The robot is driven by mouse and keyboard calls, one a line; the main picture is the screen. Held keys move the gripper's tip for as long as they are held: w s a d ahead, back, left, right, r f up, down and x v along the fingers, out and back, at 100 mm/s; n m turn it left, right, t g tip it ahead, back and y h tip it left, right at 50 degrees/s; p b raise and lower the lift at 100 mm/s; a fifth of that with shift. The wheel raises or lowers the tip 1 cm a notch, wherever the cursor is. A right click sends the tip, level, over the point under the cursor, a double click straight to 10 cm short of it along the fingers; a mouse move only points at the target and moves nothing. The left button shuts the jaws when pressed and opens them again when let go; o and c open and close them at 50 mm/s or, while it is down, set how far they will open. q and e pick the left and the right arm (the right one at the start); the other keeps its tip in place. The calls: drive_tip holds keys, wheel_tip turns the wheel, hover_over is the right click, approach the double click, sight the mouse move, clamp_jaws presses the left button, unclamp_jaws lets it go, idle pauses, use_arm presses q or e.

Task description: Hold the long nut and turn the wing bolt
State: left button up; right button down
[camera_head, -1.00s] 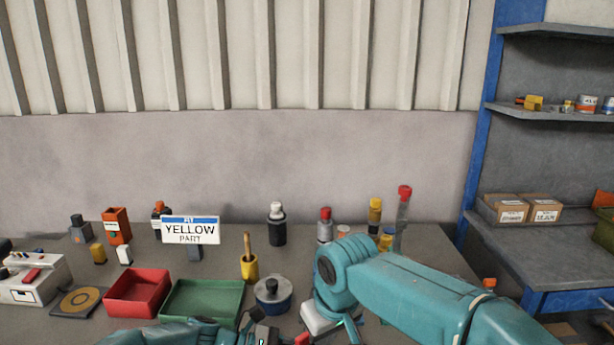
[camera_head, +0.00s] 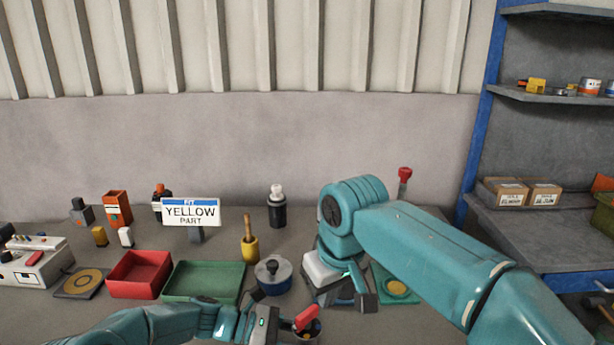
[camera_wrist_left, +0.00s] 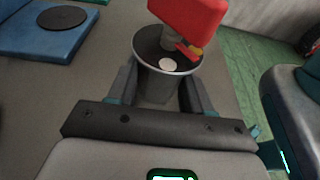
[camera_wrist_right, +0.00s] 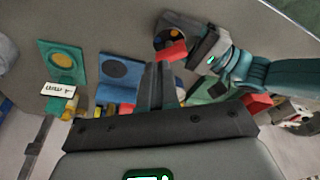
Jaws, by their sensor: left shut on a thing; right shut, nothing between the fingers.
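My left gripper (camera_wrist_left: 153,95) is shut around a grey metal cylinder, the long nut (camera_wrist_left: 160,85), in the left wrist view. The red wing bolt (camera_wrist_left: 190,18) sits at the nut's top opening and looks tilted. In the head view the red wing (camera_head: 306,317) shows at the bottom beside my left gripper (camera_head: 282,325), and the nut is partly cut off. My right gripper (camera_head: 362,300) is shut and empty, to the right of the wing bolt and apart from it. Its closed fingers (camera_wrist_right: 158,85) show in the right wrist view, with the red wing (camera_wrist_right: 172,52) beyond them.
A blue pad with a dark disc (camera_wrist_right: 122,70) and a green pad with a yellow disc (camera_head: 396,288) lie on the bench. A lidded blue pot (camera_head: 273,277), green tray (camera_head: 204,298) and red tray (camera_head: 139,287) stand left. The "YELLOW PART" sign (camera_head: 191,212) stands behind.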

sight(310, 321)
wheel_tip(310, 321, down, 6)
drive_tip(key=s+a, duration=0.2)
drive_tip(key=shift+a, duration=0.35)
drive_tip(key=shift+w, duration=0.6)
idle(1.1)
drive_tip(key=shift+w+d, duration=0.1)
drive_tip(key=shift+d, duration=0.2)
idle(0.3)
drive_tip(key=shift+w+d, duration=0.15)
drive_tip(key=shift+d, duration=0.15)
drive_tip(key=shift+w+d, duration=0.3)
drive_tip(key=shift+d, duration=0.1)
drive_tip(key=shift+w, duration=0.1)
drive_tip(key=shift+d, duration=0.1)
